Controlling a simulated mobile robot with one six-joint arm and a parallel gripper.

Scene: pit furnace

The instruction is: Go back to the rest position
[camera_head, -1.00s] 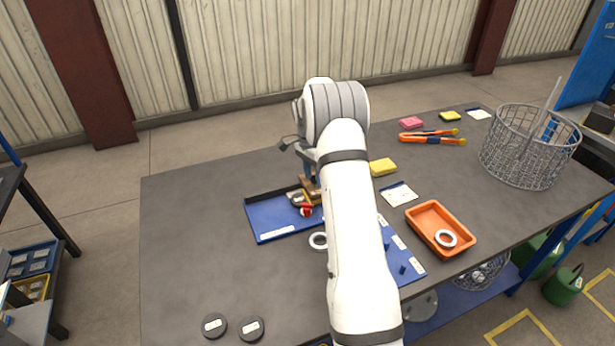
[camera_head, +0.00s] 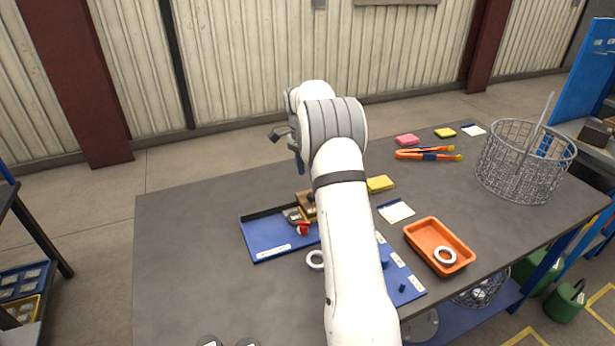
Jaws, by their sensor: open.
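My white arm reaches forward over the dark table (camera_head: 190,230). My gripper (camera_head: 298,165) shows only in part past the left side of the wrist. It is open, and its visible finger is above and apart from the things below. Under it, a small brown wooden block (camera_head: 305,199) and a red piece with a metal part (camera_head: 302,229) are at the right end of a blue tray (camera_head: 265,235). My arm hides part of the middle of the table.
An orange tray (camera_head: 416,229) holding a white ring stands right of my arm. A blue board (camera_head: 405,273) with small pegs lies partly behind the arm. The table's left side is largely clear.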

